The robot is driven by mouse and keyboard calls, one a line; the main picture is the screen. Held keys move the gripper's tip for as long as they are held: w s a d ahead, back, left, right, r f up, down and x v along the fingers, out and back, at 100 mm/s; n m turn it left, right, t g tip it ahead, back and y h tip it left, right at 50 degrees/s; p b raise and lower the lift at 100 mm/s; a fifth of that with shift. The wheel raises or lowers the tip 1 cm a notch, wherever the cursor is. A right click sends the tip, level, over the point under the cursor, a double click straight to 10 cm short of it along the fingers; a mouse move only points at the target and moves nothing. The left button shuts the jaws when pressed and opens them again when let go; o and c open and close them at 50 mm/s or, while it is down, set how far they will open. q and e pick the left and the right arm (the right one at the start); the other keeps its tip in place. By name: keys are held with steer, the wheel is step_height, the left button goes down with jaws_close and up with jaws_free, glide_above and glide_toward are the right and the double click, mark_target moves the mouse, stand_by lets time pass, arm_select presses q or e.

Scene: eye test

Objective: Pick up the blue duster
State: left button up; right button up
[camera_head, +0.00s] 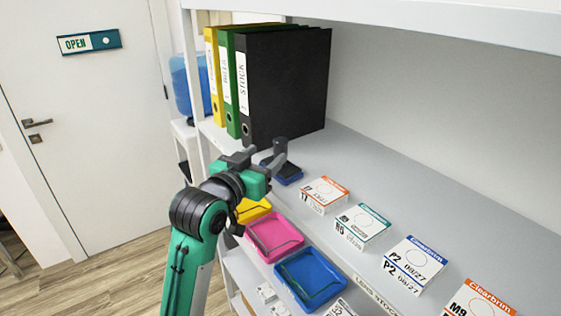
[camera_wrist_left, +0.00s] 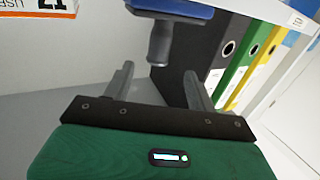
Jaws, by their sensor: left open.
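The blue duster (camera_head: 290,175) sits on the grey shelf, in front of the black binder. It has a blue and dark base and a grey upright handle. My left gripper (camera_head: 261,160) is just in front of it and hides part of it. In the left wrist view, the duster (camera_wrist_left: 161,42) is beyond my left gripper (camera_wrist_left: 159,74), whose fingers are spread apart and empty. The handle appears between the fingertips in the picture, with no visible contact. My right gripper is in neither view.
Black (camera_head: 285,85), green (camera_head: 231,85) and yellow (camera_head: 213,80) binders stand behind the duster. Several small boxes, such as the orange-striped one (camera_head: 324,194), line the shelf to the right. Yellow (camera_head: 253,210), pink (camera_head: 274,236) and blue (camera_head: 310,279) trays lie nearer the front edge.

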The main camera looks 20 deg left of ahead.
mark_target(285, 140)
arm_select(q)
steer(key=w, duration=0.3)
steer(key=shift+w+d+p, duration=0.35)
steer(key=w+p, duration=0.1)
steer(key=w, duration=0.1)
steer(key=w+d+p, duration=0.1)
steer(key=w, duration=0.1)
steer(key=shift+w+d+r, duration=0.1)
steer(key=shift+w+d, duration=0.1)
steer(key=shift+w, duration=0.45)
jaws_close()
